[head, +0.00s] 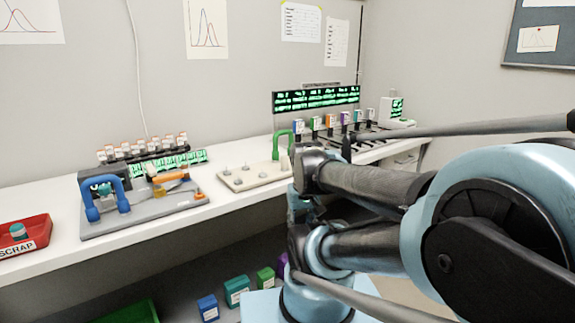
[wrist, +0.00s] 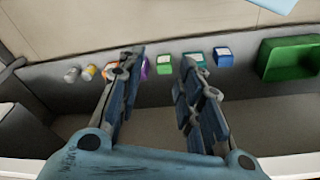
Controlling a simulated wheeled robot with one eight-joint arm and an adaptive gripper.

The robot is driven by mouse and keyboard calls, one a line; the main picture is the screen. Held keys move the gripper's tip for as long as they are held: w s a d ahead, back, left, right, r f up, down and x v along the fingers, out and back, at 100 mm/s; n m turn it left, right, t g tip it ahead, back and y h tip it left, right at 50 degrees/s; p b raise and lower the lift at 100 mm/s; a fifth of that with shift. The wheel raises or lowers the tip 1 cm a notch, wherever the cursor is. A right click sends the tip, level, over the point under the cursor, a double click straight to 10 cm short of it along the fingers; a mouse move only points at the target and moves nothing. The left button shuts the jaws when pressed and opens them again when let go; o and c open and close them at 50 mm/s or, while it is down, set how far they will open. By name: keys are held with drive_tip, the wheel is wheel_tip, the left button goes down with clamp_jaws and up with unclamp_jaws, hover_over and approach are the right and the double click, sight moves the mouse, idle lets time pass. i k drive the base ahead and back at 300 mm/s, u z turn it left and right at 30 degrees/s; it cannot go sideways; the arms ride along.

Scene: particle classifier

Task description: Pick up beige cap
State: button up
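I cannot pick out a beige cap for certain in either view. In the wrist view, two small round containers, a grey one (wrist: 72,74) and a yellowish one (wrist: 89,73), lie left of my gripper's fingers. My gripper (wrist: 159,62) is open, with its two fingers well apart and nothing held between them. The fingers point toward a row of coloured boxes beyond the tips. In the head view my arm hides the place of the gripper.
Low boxes stand in a row: blue (head: 208,307), teal (head: 236,289), green (head: 265,278). A green bin (wrist: 262,60) is beyond them. The white bench (head: 60,222) carries a red scrap tray (head: 38,220), a blue-handled device (head: 103,200) and a beige peg board (head: 252,181).

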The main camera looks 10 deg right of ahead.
sight(285, 159)
drive_tip(key=u, duration=0.8)
drive_tip(key=k, duration=1.05)
drive_tip(key=z, duration=0.55)
drive_tip(key=i, duration=0.5)
